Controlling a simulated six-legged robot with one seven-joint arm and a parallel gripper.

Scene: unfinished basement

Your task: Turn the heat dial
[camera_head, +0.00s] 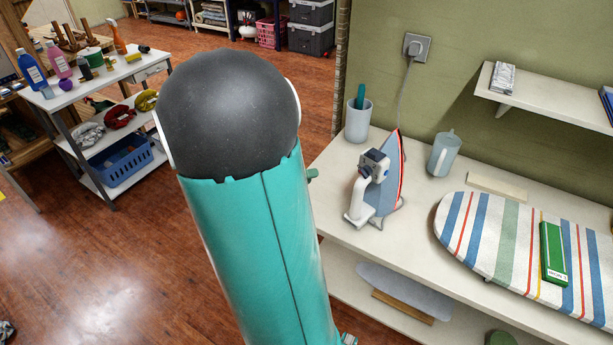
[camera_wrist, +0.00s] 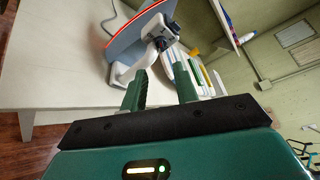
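The iron (camera_head: 391,178) stands upright on its heel on the white table, with its red-edged soleplate facing right and its white handle to the left. A grey and dark round part that looks like the heat dial (camera_head: 374,164) sits on its body. In the wrist view the iron (camera_wrist: 128,48) is tilted in the picture, beyond the fingers, and a dark dial-like part (camera_wrist: 162,43) shows on it. My gripper (camera_wrist: 160,75) has its two green fingers apart with nothing between them. It appears short of the iron, not touching it. My arm mostly hides the gripper in the head view.
A striped ironing board (camera_head: 480,240) with a green box (camera_head: 553,253) lies right of the iron. The iron's cord runs to a wall outlet (camera_head: 416,47). A wall shelf (camera_head: 545,103) overhangs the table's right.

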